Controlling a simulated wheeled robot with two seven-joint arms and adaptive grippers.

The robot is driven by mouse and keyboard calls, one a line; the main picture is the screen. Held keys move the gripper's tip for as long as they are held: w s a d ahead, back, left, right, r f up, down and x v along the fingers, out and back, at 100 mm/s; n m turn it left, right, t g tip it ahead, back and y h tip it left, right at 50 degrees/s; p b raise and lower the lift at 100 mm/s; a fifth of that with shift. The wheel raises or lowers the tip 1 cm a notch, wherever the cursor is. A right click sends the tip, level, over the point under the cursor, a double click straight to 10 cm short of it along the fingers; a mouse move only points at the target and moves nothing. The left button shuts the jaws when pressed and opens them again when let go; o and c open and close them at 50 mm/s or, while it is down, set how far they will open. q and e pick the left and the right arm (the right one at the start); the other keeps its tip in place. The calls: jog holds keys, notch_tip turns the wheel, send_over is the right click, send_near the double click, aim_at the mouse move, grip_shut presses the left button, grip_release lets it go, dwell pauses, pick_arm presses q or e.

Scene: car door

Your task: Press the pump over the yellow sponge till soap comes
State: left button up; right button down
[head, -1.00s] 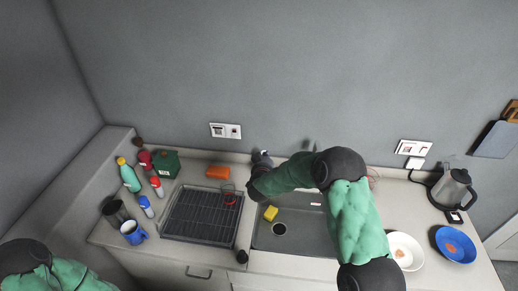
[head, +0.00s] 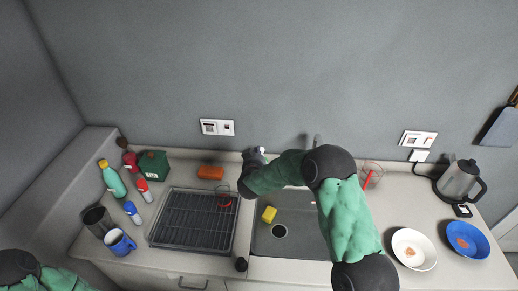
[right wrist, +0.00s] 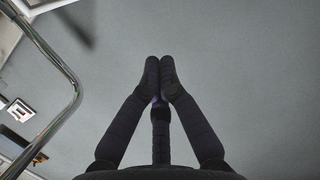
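The yellow sponge (head: 269,214) lies in the sink (head: 300,245), beside the round drain. My right arm reaches over the back left of the sink. Its gripper (head: 254,157) is at the counter's back edge near the wall, behind and left of the sponge, partly hidden by its own wrist. In the right wrist view the two dark fingers (right wrist: 160,75) are together at the tips. A small purplish patch shows between them; I cannot tell what it is. No pump is clearly visible; a small pale bit shows by the gripper. My left gripper is out of view.
A metal tap pipe (right wrist: 68,75) curves at the left of the wrist view. A drying rack (head: 193,220) stands left of the sink, an orange sponge (head: 210,172) behind it.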

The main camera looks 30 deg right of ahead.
jog(key=shift+w, duration=0.1)
jog(key=w+d+f, duration=0.1)
jog(key=w, duration=0.1)
jog(key=w+d+f, duration=0.2)
jog(key=w, duration=0.1)
jog(key=w+d+f, duration=0.2)
jog(key=w, duration=0.1)
jog(key=shift+f+p, duration=0.2)
jog(key=shift+p, duration=0.2)
jog(key=shift+f, duration=0.5)
